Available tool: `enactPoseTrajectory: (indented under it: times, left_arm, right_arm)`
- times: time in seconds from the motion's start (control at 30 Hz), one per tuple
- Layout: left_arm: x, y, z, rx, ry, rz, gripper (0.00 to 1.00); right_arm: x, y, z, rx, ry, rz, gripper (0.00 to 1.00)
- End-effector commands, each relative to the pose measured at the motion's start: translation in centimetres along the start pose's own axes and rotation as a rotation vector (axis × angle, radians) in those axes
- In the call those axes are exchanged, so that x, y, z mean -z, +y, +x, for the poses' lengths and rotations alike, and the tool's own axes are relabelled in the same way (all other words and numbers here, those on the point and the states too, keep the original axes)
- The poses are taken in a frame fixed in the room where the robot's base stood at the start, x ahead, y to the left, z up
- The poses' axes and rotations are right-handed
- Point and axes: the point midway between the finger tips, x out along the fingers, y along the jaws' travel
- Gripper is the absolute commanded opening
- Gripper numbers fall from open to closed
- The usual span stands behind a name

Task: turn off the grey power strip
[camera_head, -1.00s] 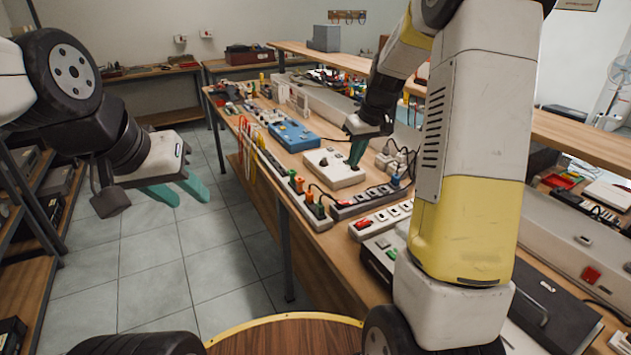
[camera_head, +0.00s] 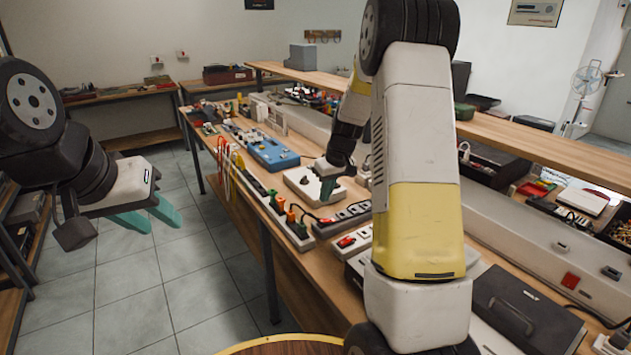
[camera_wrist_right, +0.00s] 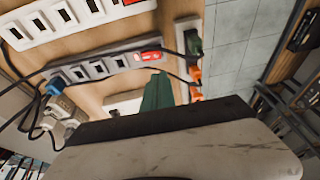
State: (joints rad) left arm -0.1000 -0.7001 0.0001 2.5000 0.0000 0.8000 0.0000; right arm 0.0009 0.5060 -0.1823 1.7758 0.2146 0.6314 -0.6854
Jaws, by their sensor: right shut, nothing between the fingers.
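The grey power strip (camera_head: 343,219) lies on the long bench, with a cable and plug at its far right end. In the right wrist view the strip (camera_wrist_right: 115,66) shows several sockets, a red switch (camera_wrist_right: 150,56) at one end and a blue plug at the other. My right gripper (camera_head: 328,189) is shut and empty, fingers pointing down beside the white box, a little beyond the strip. In the wrist view its teal fingers (camera_wrist_right: 158,92) appear just below the red switch; whether they touch anything I cannot tell. My left gripper (camera_head: 150,216) is open and empty over the floor.
A white strip with a red switch (camera_head: 347,241) lies nearer, partly hidden by my right arm. The white box (camera_head: 300,183) and a blue box (camera_head: 273,154) stand farther back. Tiled floor is clear at left.

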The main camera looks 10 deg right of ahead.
Motion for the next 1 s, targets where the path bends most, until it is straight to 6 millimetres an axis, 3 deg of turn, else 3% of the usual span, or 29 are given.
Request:
enactPoseTrajectory:
  times: [0.2,0.4,1.0]
  left_arm:
    - [0.0,0.0,0.0,0.0,0.0,0.0,0.36]
    - [0.0,0.0,0.0,0.0,0.0,0.0,0.36]
    - [0.0,0.0,0.0,0.0,0.0,0.0,0.36]
  right_arm:
    - [-0.3,-0.1,4.5,0.0,-0.002,0.0,0.0]
    - [-0.9,-0.3,6.7,0.0,0.0,0.0,0.0]
    - [-1.2,-0.8,7.8,-0.037,-0.005,-0.015,0.0]
